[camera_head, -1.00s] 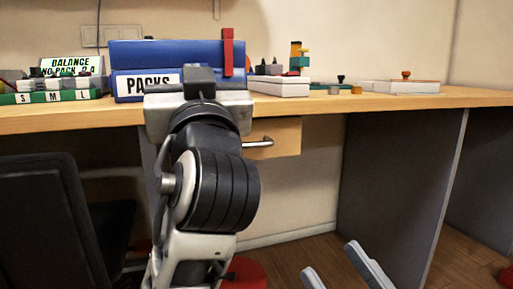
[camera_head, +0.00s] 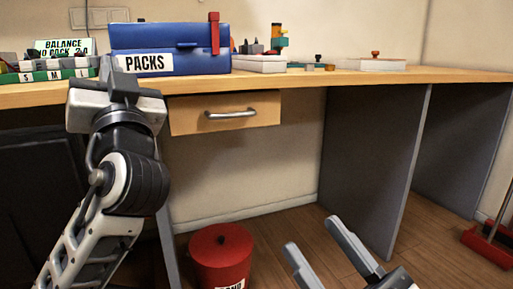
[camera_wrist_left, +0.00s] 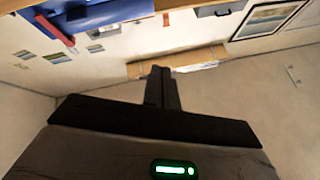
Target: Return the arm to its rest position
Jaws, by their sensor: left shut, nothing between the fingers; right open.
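My left gripper (camera_head: 122,80) is raised in front of the desk's front edge, at the left of the head view, just in front of the lower left of the blue PACKS box (camera_head: 190,62). Whether it touches anything there cannot be told. In the left wrist view its two fingers (camera_wrist_left: 162,88) are together with nothing between them. My right gripper (camera_head: 312,236) is low at the bottom right of the head view, fingers apart and empty, over the floor and away from the desk.
The wooden desk (camera_head: 300,79) has a drawer (camera_head: 260,109) with a metal handle. Trays and small parts stand along its back. A red bin (camera_head: 220,255) stands on the floor below. Floor at right is mostly free.

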